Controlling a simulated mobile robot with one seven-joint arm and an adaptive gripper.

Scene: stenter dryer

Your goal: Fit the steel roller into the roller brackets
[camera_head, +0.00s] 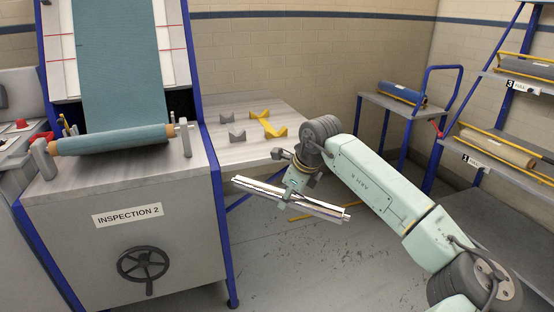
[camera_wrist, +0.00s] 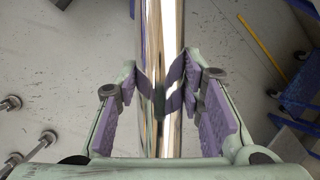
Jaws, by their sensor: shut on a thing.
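The long shiny steel roller (camera_head: 325,208) is held in the air in front of the grey table, sloping down to the right. My gripper (camera_head: 292,187) is shut around its middle. In the wrist view, my gripper (camera_wrist: 161,98) has its purple pads against both sides of the roller (camera_wrist: 160,40), which runs lengthwise through the picture. On the inspection machine, a left bracket (camera_head: 43,160) and a right bracket (camera_head: 185,137) stand at the ends of a teal fabric roll (camera_head: 112,139). I cannot tell whether these are the task's roller brackets.
The table (camera_head: 262,152) carries grey V-blocks (camera_head: 237,135) and a yellow cradle (camera_head: 268,124). A cart (camera_head: 390,103) with a blue roll (camera_head: 401,93) stands behind. A shelf rack (camera_head: 500,150) with rolls is at right. Open floor lies below my gripper.

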